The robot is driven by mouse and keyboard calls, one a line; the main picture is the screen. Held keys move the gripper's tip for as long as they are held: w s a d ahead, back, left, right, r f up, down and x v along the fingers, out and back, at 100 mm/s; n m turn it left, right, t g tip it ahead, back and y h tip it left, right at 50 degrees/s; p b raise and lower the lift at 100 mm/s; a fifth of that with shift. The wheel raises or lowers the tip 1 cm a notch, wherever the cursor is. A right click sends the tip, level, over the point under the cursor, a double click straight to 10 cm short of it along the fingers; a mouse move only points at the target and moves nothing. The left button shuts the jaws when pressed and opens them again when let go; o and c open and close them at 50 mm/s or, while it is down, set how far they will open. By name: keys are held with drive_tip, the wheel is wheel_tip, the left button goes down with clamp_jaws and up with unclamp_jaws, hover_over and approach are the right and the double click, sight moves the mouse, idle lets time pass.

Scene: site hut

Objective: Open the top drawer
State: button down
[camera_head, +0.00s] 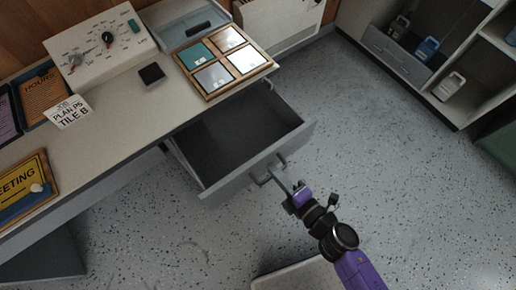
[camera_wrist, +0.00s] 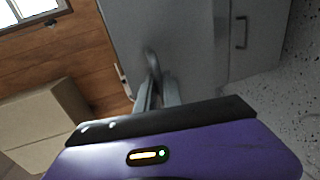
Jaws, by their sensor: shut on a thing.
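The top drawer (camera_head: 252,160) is grey and stands pulled out from under the desk in the head view. Its inside looks empty. My gripper (camera_head: 285,176) is at the outer face of the drawer, shut on the drawer's handle (camera_head: 276,165). In the wrist view my gripper's fingers (camera_wrist: 156,92) close around the handle (camera_wrist: 151,60) against the grey drawer front (camera_wrist: 178,45). The fingers hide part of the handle.
The desk top (camera_head: 130,89) carries a control box (camera_head: 101,43), a framed tile set (camera_head: 224,60), a small black block (camera_head: 151,73) and signs. A shelf unit (camera_head: 405,58) with several jugs stands at upper right. Speckled floor (camera_head: 400,180) is clear on the right.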

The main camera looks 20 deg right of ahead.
drive_tip(key=f+b+v, duration=0.1)
drive_tip(key=v, duration=0.6)
drive_tip(key=shift+s+d+f, duration=0.2)
drive_tip(key=shift+s+f, duration=0.05)
drive_tip(key=shift+s, duration=0.25)
drive_tip(key=c, duration=1.5)
unclamp_jaws()
drive_tip(key=v, duration=0.7)
drive_tip(key=shift+s+d+b, duration=0.15)
drive_tip(key=shift+s+b, duration=0.25)
